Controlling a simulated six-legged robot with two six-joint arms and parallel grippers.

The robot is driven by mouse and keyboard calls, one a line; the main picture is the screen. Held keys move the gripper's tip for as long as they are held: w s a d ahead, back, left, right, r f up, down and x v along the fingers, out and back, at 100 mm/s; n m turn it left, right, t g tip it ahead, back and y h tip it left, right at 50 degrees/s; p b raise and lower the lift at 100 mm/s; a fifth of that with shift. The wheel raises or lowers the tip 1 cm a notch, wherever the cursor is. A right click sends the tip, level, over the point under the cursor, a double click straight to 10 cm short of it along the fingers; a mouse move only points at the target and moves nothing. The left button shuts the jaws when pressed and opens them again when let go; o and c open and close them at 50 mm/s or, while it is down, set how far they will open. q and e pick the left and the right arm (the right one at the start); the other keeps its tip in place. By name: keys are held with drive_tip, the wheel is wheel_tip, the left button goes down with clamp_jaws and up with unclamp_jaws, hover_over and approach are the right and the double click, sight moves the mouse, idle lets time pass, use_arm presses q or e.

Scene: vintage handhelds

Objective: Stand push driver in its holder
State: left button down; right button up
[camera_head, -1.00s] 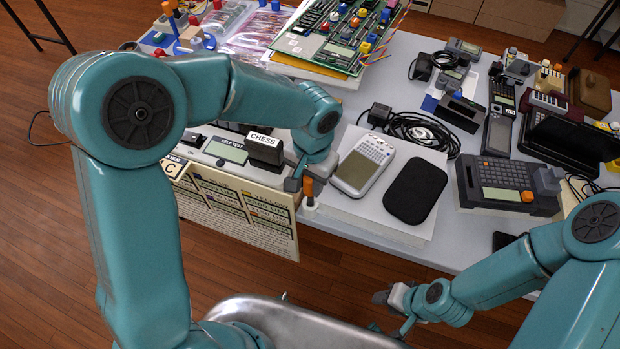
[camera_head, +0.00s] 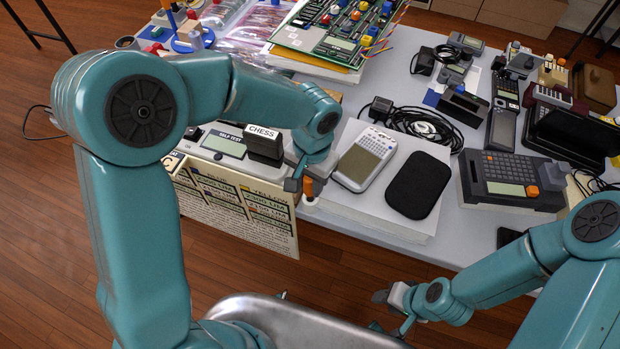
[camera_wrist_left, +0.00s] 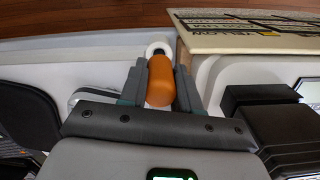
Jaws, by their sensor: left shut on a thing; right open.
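The push driver (camera_head: 313,187) has an orange handle and stands roughly upright near the table's front edge. My left gripper (camera_head: 303,184) is shut on the handle. In the left wrist view the orange handle (camera_wrist_left: 160,82) sits between the two fingers of my left gripper (camera_wrist_left: 160,90). A white round ring (camera_wrist_left: 158,48), which looks like the holder, shows at the handle's far end; it also shows just below the handle in the head view (camera_head: 311,203). I cannot tell how deep the shaft sits in it. My right gripper (camera_head: 393,308) is open and empty, off the table's front.
A printed panel (camera_head: 240,212) hangs at the table front, left of the driver. A black CHESS block (camera_head: 265,146) stands close by the left gripper. A grey calculator (camera_head: 366,158) and black pouch (camera_head: 418,185) lie on white sheets to the right.

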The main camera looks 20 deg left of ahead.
use_arm(q)
drive_tip(key=c, duration=0.7)
unclamp_jaws()
drive_tip(key=shift+c, duration=0.2)
wheel_tip(320, 180, up, 16)
drive_tip(key=p, duration=0.1)
drive_tip(key=shift+w+r, duration=0.15)
drive_tip(key=shift+w, duration=0.25)
drive_tip(key=shift+d, duration=0.1)
